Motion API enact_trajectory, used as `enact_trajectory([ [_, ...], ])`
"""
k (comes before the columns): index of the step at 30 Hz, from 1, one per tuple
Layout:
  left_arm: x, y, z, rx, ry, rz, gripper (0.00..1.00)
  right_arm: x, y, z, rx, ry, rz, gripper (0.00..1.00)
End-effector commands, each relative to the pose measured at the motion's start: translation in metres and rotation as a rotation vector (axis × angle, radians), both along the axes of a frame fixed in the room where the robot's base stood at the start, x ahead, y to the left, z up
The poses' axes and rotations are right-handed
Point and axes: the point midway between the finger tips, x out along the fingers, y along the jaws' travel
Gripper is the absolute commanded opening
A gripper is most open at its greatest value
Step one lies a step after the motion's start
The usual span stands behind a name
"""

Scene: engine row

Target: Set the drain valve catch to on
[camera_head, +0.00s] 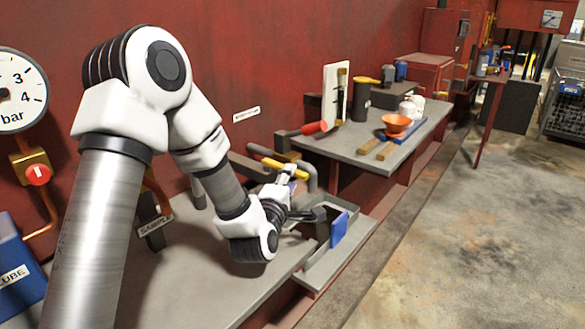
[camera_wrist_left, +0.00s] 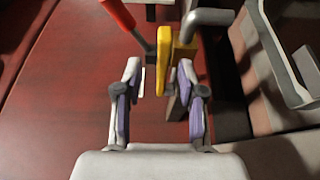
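My left gripper (camera_head: 288,182) is at the grey pipe fitting on the red wall, and it also shows in the left wrist view (camera_wrist_left: 160,75). Its two fingers are apart. A yellow bar (camera_wrist_left: 163,55) reaches into the gap between the fingertips, nearer the right finger; contact cannot be told. The yellow bar also shows in the head view (camera_head: 290,170). A grey bent pipe (camera_wrist_left: 212,17) joins a yellow block to its right. A lever with a red grip (camera_wrist_left: 118,14) slopes in from the upper left. I cannot tell which part is the catch. My right gripper is out of view.
A grey tray (camera_head: 345,248) with a blue item (camera_head: 339,229) sits below the gripper. A gauge (camera_head: 12,92) and a blue box (camera_head: 15,270) are at left.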

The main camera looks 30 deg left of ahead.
Motion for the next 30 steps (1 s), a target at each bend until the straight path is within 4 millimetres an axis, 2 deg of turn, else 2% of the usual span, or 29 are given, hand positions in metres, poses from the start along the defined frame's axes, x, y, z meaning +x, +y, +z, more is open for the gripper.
enact_trajectory([
  [3, 0.022, 0.007, 0.0, 0.001, 0.0, 0.001, 0.4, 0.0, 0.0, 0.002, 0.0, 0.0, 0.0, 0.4],
  [6, 0.035, 0.012, 0.0, 0.001, -0.001, 0.001, 0.4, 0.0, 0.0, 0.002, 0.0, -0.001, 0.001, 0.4],
  [15, 0.041, 0.013, 0.0, 0.0, 0.001, 0.0, 0.4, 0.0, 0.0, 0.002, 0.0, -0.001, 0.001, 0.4],
  [17, 0.041, 0.013, 0.0, 0.0, 0.001, 0.0, 0.18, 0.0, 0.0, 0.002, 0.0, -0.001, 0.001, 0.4],
  [18, 0.041, 0.013, 0.0, 0.0, 0.001, 0.0, 0.04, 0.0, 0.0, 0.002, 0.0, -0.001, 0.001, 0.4],
  [19, 0.041, 0.013, 0.0, 0.0, 0.001, 0.0, 0.0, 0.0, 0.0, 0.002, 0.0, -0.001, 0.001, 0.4],
  [30, 0.042, 0.013, -0.001, 0.002, 0.002, 0.013, 0.0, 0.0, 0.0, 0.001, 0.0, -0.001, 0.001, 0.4],
])
